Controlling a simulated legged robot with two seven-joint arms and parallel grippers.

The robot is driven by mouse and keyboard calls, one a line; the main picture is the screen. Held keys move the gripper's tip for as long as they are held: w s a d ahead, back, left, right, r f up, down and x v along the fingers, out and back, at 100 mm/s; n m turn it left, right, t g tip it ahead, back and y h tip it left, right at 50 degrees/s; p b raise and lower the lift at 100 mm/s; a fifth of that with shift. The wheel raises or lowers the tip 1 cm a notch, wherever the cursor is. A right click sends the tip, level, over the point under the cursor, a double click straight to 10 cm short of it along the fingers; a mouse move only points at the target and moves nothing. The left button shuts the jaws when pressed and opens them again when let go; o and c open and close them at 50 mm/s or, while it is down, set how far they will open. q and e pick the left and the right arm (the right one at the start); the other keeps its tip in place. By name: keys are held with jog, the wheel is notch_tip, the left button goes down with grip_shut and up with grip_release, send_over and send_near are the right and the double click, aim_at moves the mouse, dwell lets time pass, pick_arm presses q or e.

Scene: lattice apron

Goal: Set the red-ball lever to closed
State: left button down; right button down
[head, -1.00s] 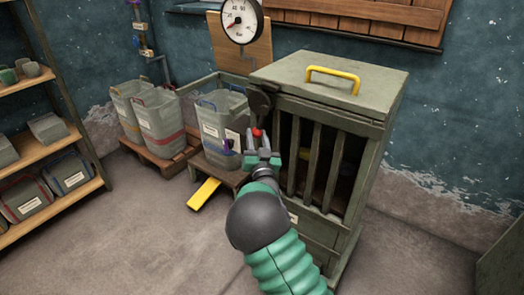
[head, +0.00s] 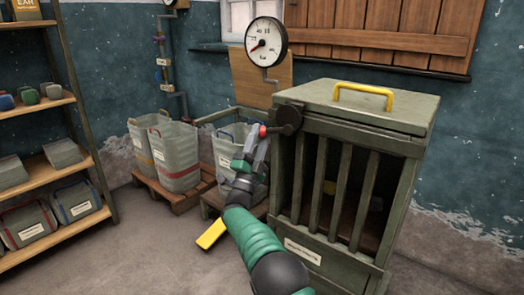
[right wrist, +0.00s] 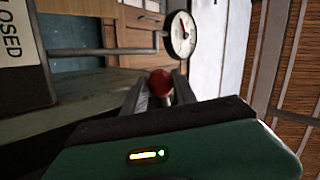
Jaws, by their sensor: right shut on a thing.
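The red-ball lever (head: 263,131) is on the left side of the slatted green cabinet, beside a dark round pivot (head: 288,119). Its ball sticks out to the left and slightly down from the pivot. My right gripper (head: 256,143) is shut on the ball, coming from below. In the right wrist view the red ball (right wrist: 160,83) sits between the two fingers. A sign ending in "LOSED" (right wrist: 18,45) shows at the left of that view; its first letter is cut off. My left gripper is not in view.
The cabinet (head: 350,107) has a yellow top handle (head: 362,92). A gauge (head: 266,42) stands behind. Fabric bins (head: 175,160) sit on pallets to the left, with a yellow pedal-like piece (head: 211,235) low in front. Shelves (head: 60,160) line the left wall.

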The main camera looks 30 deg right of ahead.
jog(key=m+g, duration=0.1)
jog(key=r+m+h, duration=0.1)
jog(key=m+g+h+p, duration=0.1)
jog(key=shift+w+r+m+g, duration=0.2)
jog(key=shift+r+m+g, duration=0.05)
jog(key=shift+m+g, duration=0.05)
jog(key=shift+w+a+r+m+g+h+p, duration=0.1)
jog(key=shift+r+m+g+h+p, duration=0.2)
jog(key=shift+m+g, duration=0.4)
jog(key=shift+d+r+m+g+h+p, duration=0.1)
jog(key=shift+r+m+g+h+p, duration=0.1)
jog(key=shift+m+g+h+p, duration=0.4)
jog(key=shift+w+a+r+m+g+h+p, duration=0.1)
jog(key=shift+r+m+g, duration=0.15)
jog(key=shift+m+g, duration=0.45)
jog(key=c, duration=1.3)
grip_release()
jog(key=shift+o, duration=0.2)
jog(key=p+v, duration=0.5)
jog(key=v, duration=1.2)
